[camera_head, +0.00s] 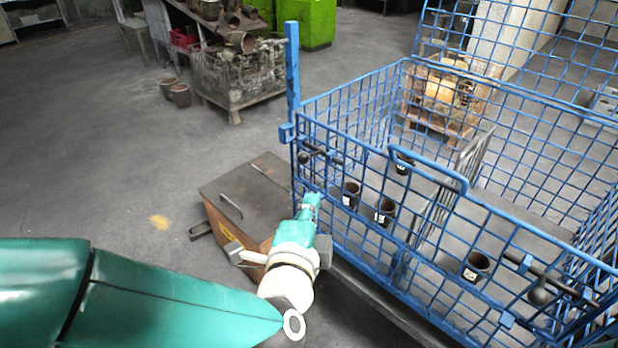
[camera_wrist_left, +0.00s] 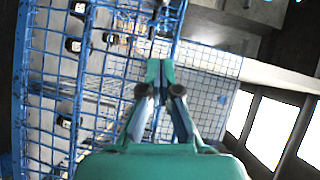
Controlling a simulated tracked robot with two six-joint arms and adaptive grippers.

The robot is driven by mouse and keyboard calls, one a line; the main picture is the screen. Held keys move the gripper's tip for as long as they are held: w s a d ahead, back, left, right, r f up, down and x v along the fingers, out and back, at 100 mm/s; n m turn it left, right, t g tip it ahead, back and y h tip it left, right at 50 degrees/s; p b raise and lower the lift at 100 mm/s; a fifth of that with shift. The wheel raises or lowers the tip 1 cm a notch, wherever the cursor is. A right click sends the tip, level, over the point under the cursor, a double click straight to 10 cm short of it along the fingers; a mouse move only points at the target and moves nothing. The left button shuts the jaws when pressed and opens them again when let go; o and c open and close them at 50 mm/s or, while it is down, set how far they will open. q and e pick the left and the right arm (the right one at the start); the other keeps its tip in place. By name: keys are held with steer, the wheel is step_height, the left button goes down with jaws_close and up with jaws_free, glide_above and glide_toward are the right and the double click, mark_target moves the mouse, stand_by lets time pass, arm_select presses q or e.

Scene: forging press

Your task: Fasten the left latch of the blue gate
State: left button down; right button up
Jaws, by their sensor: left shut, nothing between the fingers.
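The blue gate (camera_head: 388,247) is the mesh front of a blue wire cage, with a blue handle loop (camera_head: 428,168) on its top. The left latch (camera_head: 322,155) is a dark sliding bolt with a round knob, high at the gate's left end near the blue post (camera_head: 292,80). My left gripper (camera_head: 309,203) is outside the gate, below the left latch and apart from it. It is shut and empty; its closed fingers also show in the left wrist view (camera_wrist_left: 160,68), in front of blue mesh. My right gripper is not in view.
The right latch (camera_head: 540,293) has a round knob at the gate's right. Several dark cups (camera_head: 385,211) stand inside the cage. A brown box (camera_head: 250,192) with a dark lid stands left of the cage. Open grey floor (camera_head: 110,150) lies further left.

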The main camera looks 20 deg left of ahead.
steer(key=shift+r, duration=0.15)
arm_select(q)
glide_toward(313, 155)
steer(key=w+d, duration=0.2)
steer(key=shift+w+a+f, duration=0.15)
steer(key=shift+w+a, duration=0.4)
steer(key=shift+a, duration=0.1)
steer(key=shift+w+a+f, duration=0.15)
steer(key=shift+w+a, duration=0.4)
steer(key=shift+a, duration=0.15)
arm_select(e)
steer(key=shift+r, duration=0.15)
